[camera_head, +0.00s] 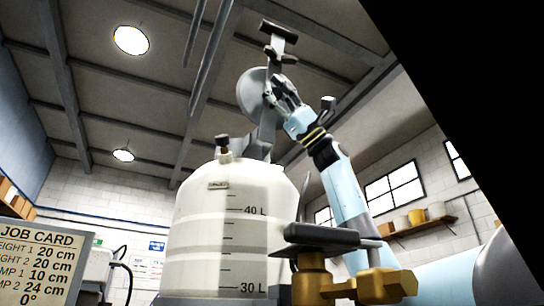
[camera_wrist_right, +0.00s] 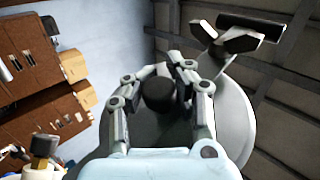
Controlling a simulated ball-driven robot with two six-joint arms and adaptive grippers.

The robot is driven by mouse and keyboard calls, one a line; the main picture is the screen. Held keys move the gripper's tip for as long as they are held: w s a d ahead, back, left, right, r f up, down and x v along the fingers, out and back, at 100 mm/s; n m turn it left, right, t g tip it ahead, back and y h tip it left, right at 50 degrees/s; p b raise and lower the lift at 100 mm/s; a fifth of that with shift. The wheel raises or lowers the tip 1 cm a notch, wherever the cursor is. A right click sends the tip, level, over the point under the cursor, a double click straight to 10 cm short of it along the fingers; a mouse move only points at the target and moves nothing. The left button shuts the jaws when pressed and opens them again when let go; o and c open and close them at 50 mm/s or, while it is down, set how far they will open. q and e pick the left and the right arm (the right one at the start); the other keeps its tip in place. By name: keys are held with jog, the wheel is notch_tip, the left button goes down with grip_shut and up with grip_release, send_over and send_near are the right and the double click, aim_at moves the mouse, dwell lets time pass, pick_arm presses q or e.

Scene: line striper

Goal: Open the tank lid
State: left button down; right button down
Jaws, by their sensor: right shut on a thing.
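The white tank (camera_head: 228,215) stands in the middle of the head view, with litre marks at 40 L and 30 L. A round grey lid (camera_head: 251,94) stands tipped up on edge above the top of the tank; it also shows in the right wrist view (camera_wrist_right: 238,115). My right gripper (camera_head: 277,92) is at the right side of this lid. In the right wrist view its fingers (camera_wrist_right: 158,85) are shut around a dark round knob (camera_wrist_right: 158,94) in front of the disc. The knob is hidden behind the fingers in the head view. My left gripper is not in view.
A dark T-shaped bar (camera_head: 279,31) stands above the lid. A black-capped fitting (camera_head: 222,144) is on the tank top. A dark handle (camera_head: 322,236) and brass fittings (camera_head: 385,284) are at the lower right. A job card (camera_head: 40,262) is at the left.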

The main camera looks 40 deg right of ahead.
jog(key=c, duration=1.5)
grip_release()
jog(key=shift+w+d+f, duration=0.15)
jog(key=shift+w+d, duration=0.05)
jog(key=shift+d, duration=0.05)
jog(key=o, duration=0.5)
jog(key=shift+w+d+f, duration=0.1)
jog(key=shift+d, duration=0.3)
jog(key=shift+a, duration=0.1)
jog(key=v, duration=1.2)
